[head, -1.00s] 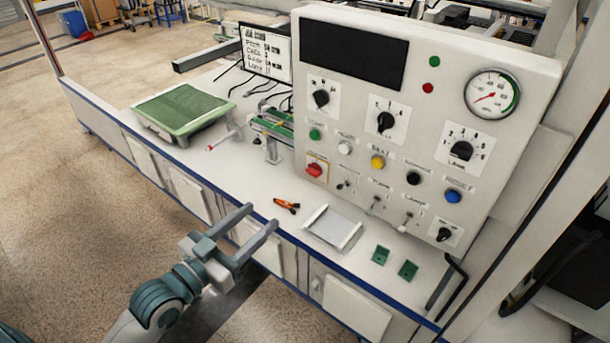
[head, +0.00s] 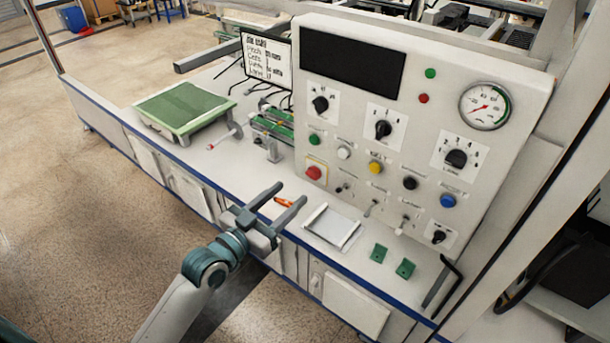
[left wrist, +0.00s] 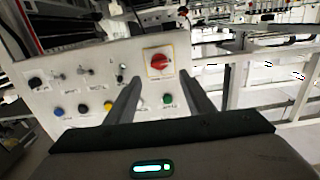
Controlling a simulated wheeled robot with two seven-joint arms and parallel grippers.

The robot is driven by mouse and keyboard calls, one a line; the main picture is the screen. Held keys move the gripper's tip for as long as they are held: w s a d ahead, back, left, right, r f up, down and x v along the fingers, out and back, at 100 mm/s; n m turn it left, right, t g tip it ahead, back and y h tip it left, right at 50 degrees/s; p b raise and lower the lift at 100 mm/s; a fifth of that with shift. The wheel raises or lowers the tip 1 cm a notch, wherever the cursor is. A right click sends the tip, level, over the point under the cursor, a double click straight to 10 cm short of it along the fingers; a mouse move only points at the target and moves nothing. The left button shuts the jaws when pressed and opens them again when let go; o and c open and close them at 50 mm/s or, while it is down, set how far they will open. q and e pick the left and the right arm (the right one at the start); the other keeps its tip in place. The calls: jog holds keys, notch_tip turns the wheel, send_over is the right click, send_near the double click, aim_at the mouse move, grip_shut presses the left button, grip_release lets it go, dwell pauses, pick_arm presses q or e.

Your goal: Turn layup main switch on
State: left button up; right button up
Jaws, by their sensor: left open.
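The red main switch (head: 314,173) sits on a pale square plate at the lower left of the control panel (head: 350,130). It also shows in the left wrist view, as a red rotary knob (left wrist: 158,60) on a yellow-edged plate. My left gripper (head: 290,194) is open and empty, its fingers pointing toward the panel. It is in front of the bench edge, apart from the switch. In the left wrist view the switch lies beyond and roughly between the two fingertips (left wrist: 158,76). My right gripper is not in view.
An orange tool (head: 283,203), a white tray (head: 331,228) and two green pieces (head: 379,253) lie on the bench before the panel. A green-topped unit (head: 183,108) stands to the left. Several other knobs and buttons surround the switch.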

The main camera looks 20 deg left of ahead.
aim_at(310, 176)
pick_arm(q)
jog(key=p+x, duration=0.2)
jog(key=x, duration=0.5)
jog(key=shift+w+d+f, duration=0.1)
jog(key=shift+w+d, duration=0.05)
jog(key=shift+w, duration=0.15)
jog(key=shift+c, duration=0.2)
jog(key=c, duration=1)
